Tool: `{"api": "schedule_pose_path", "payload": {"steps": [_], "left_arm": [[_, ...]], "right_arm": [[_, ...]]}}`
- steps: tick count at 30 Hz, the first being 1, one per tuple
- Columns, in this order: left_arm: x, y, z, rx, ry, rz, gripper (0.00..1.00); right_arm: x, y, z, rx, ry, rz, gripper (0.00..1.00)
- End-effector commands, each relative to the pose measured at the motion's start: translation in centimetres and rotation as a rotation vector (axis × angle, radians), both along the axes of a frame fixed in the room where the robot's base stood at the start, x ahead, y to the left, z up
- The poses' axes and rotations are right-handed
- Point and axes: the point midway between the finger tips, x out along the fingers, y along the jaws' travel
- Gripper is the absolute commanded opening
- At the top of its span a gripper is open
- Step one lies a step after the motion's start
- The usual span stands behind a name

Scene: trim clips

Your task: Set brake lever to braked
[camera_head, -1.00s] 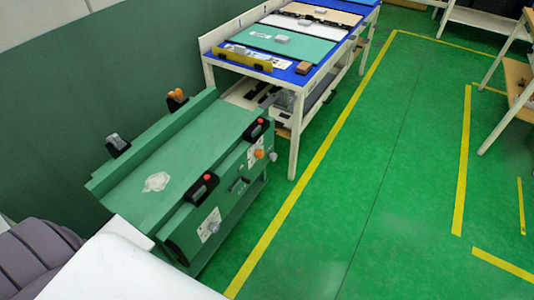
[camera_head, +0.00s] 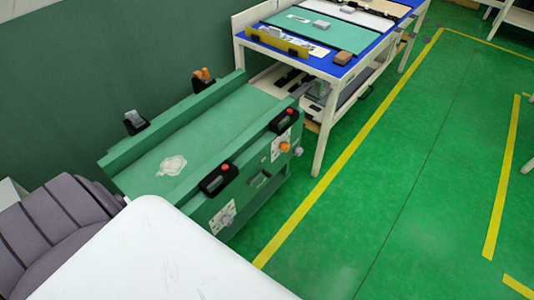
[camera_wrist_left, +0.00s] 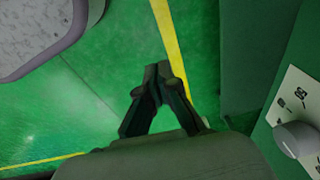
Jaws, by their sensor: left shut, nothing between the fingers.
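A green bench-like unit (camera_head: 215,135) stands in the head view. Its side has a grey knob (camera_head: 228,219) on a white label plate near the front, and an orange knob (camera_head: 284,147) beside another plate farther back. Two black housings with red buttons (camera_head: 225,167) sit on its near edge. A grey lever (camera_head: 134,119) and an orange lever (camera_head: 203,75) stand along its far edge. I cannot tell which is the brake lever. In the left wrist view my left gripper (camera_wrist_left: 158,70) is shut and empty above the floor; a grey knob (camera_wrist_left: 297,138) on an icon plate is right of it.
A white-framed table with a blue top (camera_head: 350,68) stands behind the unit, holding flat panels and small parts. A green wall (camera_head: 90,90) runs along the left. The green floor with yellow lines (camera_head: 400,170) is open to the right.

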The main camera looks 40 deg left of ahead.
Motion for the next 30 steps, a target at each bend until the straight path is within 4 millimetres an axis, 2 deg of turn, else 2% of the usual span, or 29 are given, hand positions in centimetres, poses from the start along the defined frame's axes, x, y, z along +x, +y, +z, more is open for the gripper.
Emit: {"api": "schedule_pose_path", "payload": {"steps": [1, 3, 5, 6, 9, 12, 14, 15, 18, 21, 25, 30], "left_arm": [[7.5, 1.9, -1.3, 0.004, -0.053, 0.021, 0.00], [15.1, 3.5, 0.8, -0.011, -0.082, 0.048, 0.00], [20.3, 4.2, 3.4, -0.028, -0.097, 0.058, 0.00], [23.1, 4.5, 5.4, -0.041, -0.104, 0.058, 0.00], [27.7, 4.6, 10.4, -0.064, -0.102, 0.036, 0.00], [29.7, 4.5, 15.0, -0.072, -0.087, 0.000, 0.00], [30.4, 4.9, 17.9, -0.067, -0.076, -0.019, 0.00], [30.6, 5.4, 20.0, -0.060, -0.067, -0.026, 0.00], [31.1, 6.8, 24.5, -0.054, -0.046, -0.016, 0.00], [31.4, 8.3, 27.5, -0.057, -0.037, 0.008, 0.00], [31.6, 9.4, 29.6, -0.062, -0.031, 0.031, 0.00], [31.6, 9.5, 29.8, -0.065, -0.028, 0.035, 0.00]], "right_arm": [[1.7, 0.3, -4.0, 0.003, -0.016, -0.002, 0.93], [3.7, 0.7, -6.0, 0.005, -0.028, -0.004, 0.93], [5.2, 1.0, -7.4, 0.006, -0.036, -0.007, 0.93], [6.2, 1.2, -8.1, 0.008, -0.042, -0.007, 0.93], [8.3, 1.6, -9.6, 0.010, -0.054, -0.011, 0.93], [9.9, 1.8, -10.4, 0.011, -0.066, -0.013, 0.93], [10.7, 2.0, -10.7, 0.012, -0.072, -0.015, 0.93], [11.0, 2.0, -10.7, 0.012, -0.075, -0.016, 0.93], [11.4, 2.1, -10.1, 0.012, -0.075, -0.017, 0.93], [11.4, 2.1, -9.8, 0.012, -0.075, -0.017, 0.93], [11.4, 2.1, -9.8, 0.012, -0.075, -0.016, 0.93], [11.4, 2.1, -9.8, 0.012, -0.075, -0.016, 0.93]]}}
